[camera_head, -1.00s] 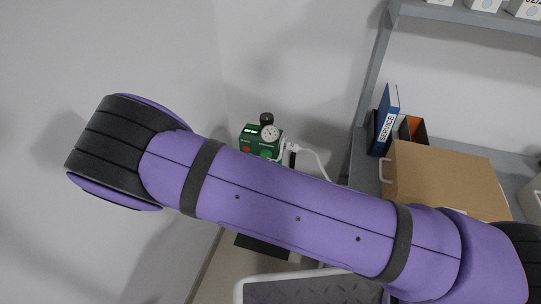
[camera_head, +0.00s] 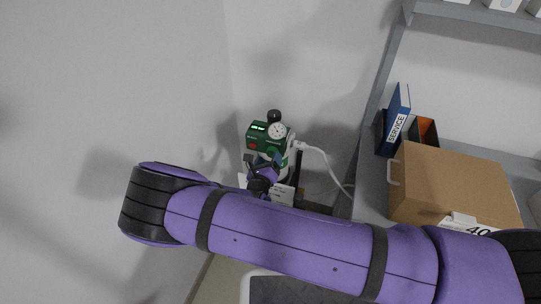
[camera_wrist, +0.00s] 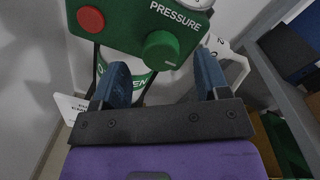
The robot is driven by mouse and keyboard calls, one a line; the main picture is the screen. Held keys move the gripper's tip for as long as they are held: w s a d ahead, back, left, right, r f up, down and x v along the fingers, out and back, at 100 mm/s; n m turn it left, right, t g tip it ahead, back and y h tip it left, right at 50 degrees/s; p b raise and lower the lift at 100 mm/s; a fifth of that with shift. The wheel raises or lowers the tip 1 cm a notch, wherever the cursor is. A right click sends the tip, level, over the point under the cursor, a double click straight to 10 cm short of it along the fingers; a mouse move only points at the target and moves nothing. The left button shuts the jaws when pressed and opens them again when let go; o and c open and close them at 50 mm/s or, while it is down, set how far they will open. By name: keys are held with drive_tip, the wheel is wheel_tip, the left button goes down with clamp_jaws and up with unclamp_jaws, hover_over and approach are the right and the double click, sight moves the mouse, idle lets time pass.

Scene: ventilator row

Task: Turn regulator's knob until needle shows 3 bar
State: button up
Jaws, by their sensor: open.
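The regulator (camera_head: 262,134) is a green box with a red button, a green display and a round white gauge (camera_head: 277,130) on top. In the wrist view the green box (camera_wrist: 122,22) is marked PRESSURE, and its green round knob (camera_wrist: 161,50) sits at its lower right. The gauge is mostly cut off at the top of that view, and its needle is too small to read in the head view. My gripper (camera_wrist: 162,82) is open, its two blue fingers apart just below the knob, with nothing between them. It also shows below the regulator in the head view (camera_head: 263,165).
A white hose (camera_head: 322,154) runs from the regulator to the right. At the right a shelf holds a blue SERVICE binder (camera_head: 398,118) and a cardboard box (camera_head: 450,185). A red button (camera_wrist: 90,20) sits left of the knob. The wall at left is bare.

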sight(272, 153)
drive_tip(key=shift+x, duration=1.35)
drive_tip(key=c, duration=0.9)
drive_tip(key=shift+m, duration=0.3)
drive_tip(key=m, duration=0.4)
drive_tip(key=shift+d, duration=0.1)
drive_tip(key=shift+m, duration=2.1)
